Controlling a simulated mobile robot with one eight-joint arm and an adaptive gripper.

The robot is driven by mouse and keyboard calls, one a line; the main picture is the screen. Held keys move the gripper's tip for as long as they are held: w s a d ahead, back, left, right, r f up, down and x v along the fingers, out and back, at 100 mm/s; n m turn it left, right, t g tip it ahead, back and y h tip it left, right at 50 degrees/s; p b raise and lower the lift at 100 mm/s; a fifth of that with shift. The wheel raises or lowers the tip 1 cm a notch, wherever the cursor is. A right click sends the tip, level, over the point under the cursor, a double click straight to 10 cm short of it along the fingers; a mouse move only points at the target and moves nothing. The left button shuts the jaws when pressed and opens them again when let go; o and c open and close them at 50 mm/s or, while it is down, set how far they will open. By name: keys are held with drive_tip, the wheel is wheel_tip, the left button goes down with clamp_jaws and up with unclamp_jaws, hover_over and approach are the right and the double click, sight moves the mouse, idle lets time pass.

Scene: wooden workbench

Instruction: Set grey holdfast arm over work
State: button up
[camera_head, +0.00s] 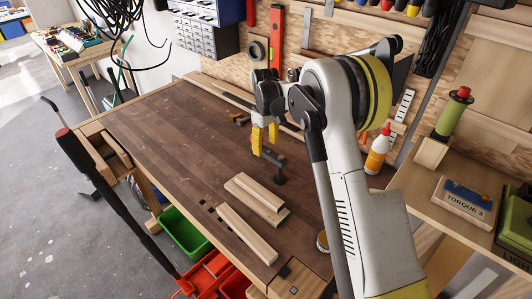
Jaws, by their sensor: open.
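A dark grey holdfast (279,172) stands upright on the workbench, its post near the far end of the wooden boards. Its arm reaches up and to the left, close to my gripper's fingertips. My gripper (264,139) has yellow fingers pointing down and is open above the holdfast's arm. I cannot tell whether the fingers touch it. The work is likely the pale wooden boards: two lie together, one on the other (257,196), just in front of the holdfast, and a longer one (246,233) lies nearer the bench's front.
The dark workbench top (165,135) is clear on the left. A tin (322,241) sits near the right edge. A green bin (185,232) is below the bench front. A tool wall is behind.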

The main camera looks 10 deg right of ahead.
drive_tip(key=shift+f, duration=1.15)
clamp_jaws()
